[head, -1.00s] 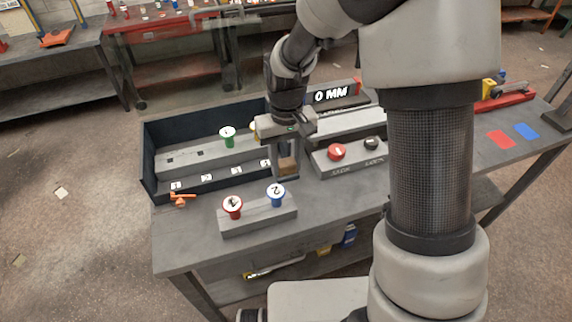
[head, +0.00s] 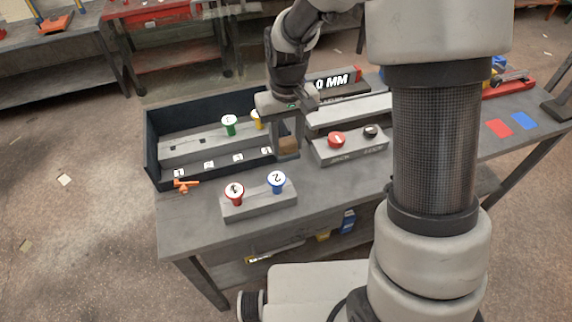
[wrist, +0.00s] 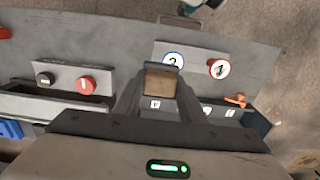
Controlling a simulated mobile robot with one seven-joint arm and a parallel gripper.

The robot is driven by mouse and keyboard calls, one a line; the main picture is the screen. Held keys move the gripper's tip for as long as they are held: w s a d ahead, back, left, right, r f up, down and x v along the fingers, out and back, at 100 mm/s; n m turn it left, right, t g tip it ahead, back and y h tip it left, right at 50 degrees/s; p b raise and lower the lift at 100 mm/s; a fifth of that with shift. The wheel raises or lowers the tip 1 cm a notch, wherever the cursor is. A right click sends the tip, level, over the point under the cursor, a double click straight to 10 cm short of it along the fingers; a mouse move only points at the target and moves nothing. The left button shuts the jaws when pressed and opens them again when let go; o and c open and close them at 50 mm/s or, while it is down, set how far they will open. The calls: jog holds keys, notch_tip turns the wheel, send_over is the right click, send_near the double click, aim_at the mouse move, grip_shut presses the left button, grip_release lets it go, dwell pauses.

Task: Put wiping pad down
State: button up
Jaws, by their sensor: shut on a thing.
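The wiping pad is a small brown block (head: 288,145), held between the fingers of my gripper (head: 287,151). In the wrist view the pad (wrist: 160,83) sits between the two fingertips, with its brown face showing. My gripper points down over the bench (head: 330,190), between the dark open tray (head: 152,160) on the left and the button box (head: 350,150) on the right. I cannot tell whether the pad touches the bench top or hangs just above it.
A grey block (head: 258,204) with red and blue numbered knobs stands in front of my gripper. The tray holds green (head: 229,124) and yellow (head: 256,119) knobs. An orange clip (head: 186,185) lies near the front left. Red (head: 499,128) and blue (head: 524,121) patches lie at right.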

jog(key=d+f+b, duration=0.4)
jog(key=w+d+f+b, duration=0.1)
jog(key=d+f+b, duration=0.3)
jog(key=d+f, duration=0.1)
jog(key=w+d+f+b, duration=0.1)
jog(key=d+f+b, duration=0.4)
jog(key=shift+w+f, duration=0.15)
jog(key=shift+f, duration=2.25)
jog(key=shift+f+b, duration=0.15)
jog(key=shift+b, duration=0.15)
jog(key=o, duration=1.1)
jog(key=shift+a, duration=0.1)
